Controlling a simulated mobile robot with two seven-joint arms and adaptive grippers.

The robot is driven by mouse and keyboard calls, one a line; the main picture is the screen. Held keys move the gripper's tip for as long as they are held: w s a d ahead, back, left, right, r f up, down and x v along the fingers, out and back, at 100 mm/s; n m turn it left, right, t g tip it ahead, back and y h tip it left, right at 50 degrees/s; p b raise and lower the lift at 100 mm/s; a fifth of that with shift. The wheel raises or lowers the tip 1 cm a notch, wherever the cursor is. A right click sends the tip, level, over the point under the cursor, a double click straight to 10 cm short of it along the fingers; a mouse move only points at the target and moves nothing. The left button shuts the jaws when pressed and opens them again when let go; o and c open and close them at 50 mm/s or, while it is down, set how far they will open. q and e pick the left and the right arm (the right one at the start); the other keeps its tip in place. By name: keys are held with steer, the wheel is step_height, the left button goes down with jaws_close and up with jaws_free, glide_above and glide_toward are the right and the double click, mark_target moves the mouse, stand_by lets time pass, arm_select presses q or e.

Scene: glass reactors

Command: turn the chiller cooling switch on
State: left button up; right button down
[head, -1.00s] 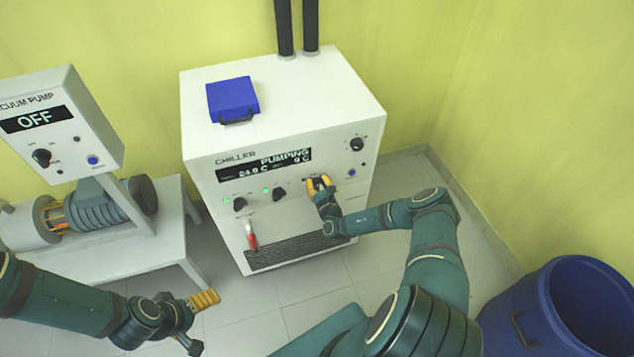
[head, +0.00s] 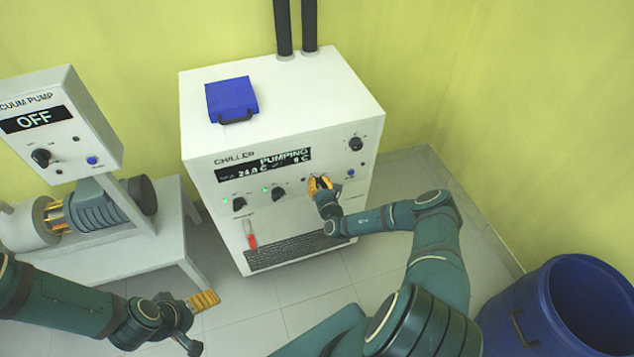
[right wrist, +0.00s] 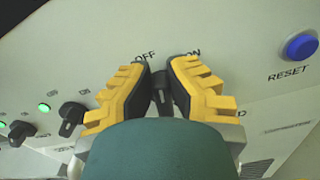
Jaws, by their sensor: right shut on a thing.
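The chiller (head: 350,95) is a white box whose display (head: 265,165) reads PUMPING, 24.0 C and 0 C. My right gripper (head: 321,183) is at the right one of the three lower switches on its front. In the right wrist view its yellow fingers are shut on a black switch knob (right wrist: 161,90), with OFF and ON printed above. The knob's name label is mostly hidden, and I cannot tell which way it points. My left gripper (head: 197,321) is open and empty, low at the left, away from the chiller.
Two other switches (head: 240,204) (head: 278,194) have lit green lamps. A blue RESET button (right wrist: 300,46) is right of my gripper. A red-handled valve (head: 250,236) sits below. The vacuum pump panel (head: 65,120) reads OFF at left; a blue barrel (head: 520,330) stands at right.

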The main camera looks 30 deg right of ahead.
steer(key=m, duration=0.3)
steer(key=d+m+b, duration=0.1)
steer(key=m, duration=0.1)
steer(key=shift+f+m, duration=0.25)
steer(key=shift+m, duration=0.05)
steer(key=shift+d+f+m+b, duration=0.1)
steer(key=shift+m+b, duration=0.15)
steer(key=shift+m, duration=0.7)
steer(key=shift+d+f+m+b, duration=0.1)
steer(key=shift+m+b, duration=0.15)
steer(key=shift+m, duration=0.7)
steer(key=shift+a, duration=0.1)
steer(key=c, duration=0.9)
jaws_free()
steer(key=v, duration=1.1)
steer(key=shift+s+f, duration=0.2)
steer(key=shift+s, duration=0.2)
steer(key=shift+a, duration=0.15)
